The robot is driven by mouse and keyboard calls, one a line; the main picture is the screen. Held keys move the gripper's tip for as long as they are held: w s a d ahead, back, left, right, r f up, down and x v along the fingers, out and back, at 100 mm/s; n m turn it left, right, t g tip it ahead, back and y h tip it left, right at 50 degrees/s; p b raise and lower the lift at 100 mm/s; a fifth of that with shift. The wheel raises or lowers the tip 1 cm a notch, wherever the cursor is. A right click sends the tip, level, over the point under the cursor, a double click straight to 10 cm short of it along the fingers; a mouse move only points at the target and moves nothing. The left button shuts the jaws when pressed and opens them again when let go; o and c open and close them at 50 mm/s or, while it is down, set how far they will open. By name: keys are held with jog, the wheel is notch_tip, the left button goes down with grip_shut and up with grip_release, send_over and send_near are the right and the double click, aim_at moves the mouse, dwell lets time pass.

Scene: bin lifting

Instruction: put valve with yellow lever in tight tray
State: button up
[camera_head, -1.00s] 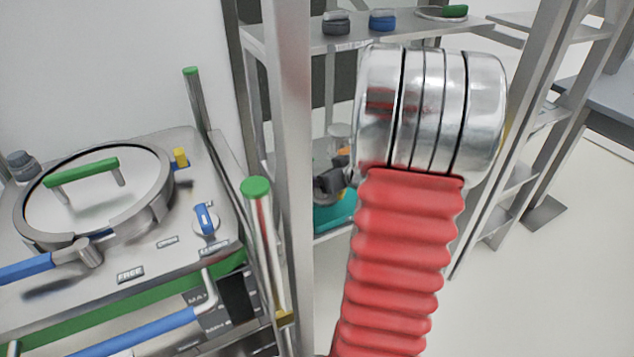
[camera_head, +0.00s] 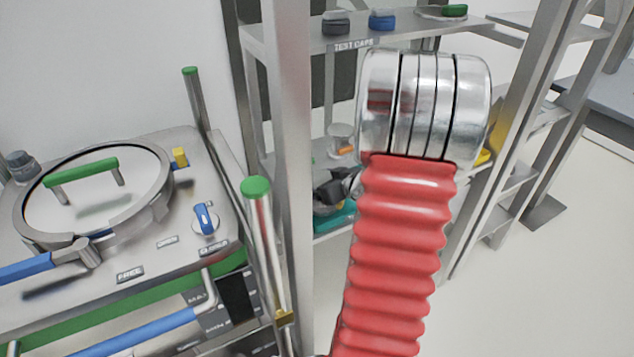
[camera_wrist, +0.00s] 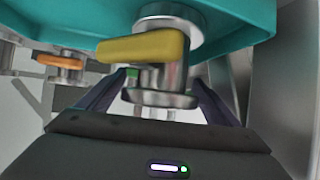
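The valve with the yellow lever (camera_wrist: 143,48) is large in the wrist view, a metal body with round flanges. It stands between the two dark fingers of my gripper (camera_wrist: 158,88). Whether the fingers press on it or leave a small gap is unclear. A teal tray (camera_wrist: 240,20) fills the top of the wrist view, and the valve's upper flange overlaps it in the picture. In the head view the teal tray (camera_head: 343,214) shows partly on the shelf, just below my dark gripper (camera_head: 338,188). My red arm hides much there. Which tray is the tight one I cannot tell.
A valve with an orange lever (camera_wrist: 62,63) is at the left in the wrist view. Shelf posts (camera_head: 290,150) stand close to the arm. Dark and blue caps (camera_head: 383,20) sit on the upper shelf. A lidded vessel (camera_head: 95,190) with a green handle stands at left.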

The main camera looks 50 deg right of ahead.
jog(key=shift+o, duration=0.4)
jog(key=shift+r, duration=0.15)
jog(key=v, duration=1.2)
jog(key=shift+a, duration=0.1)
dwell(0.6)
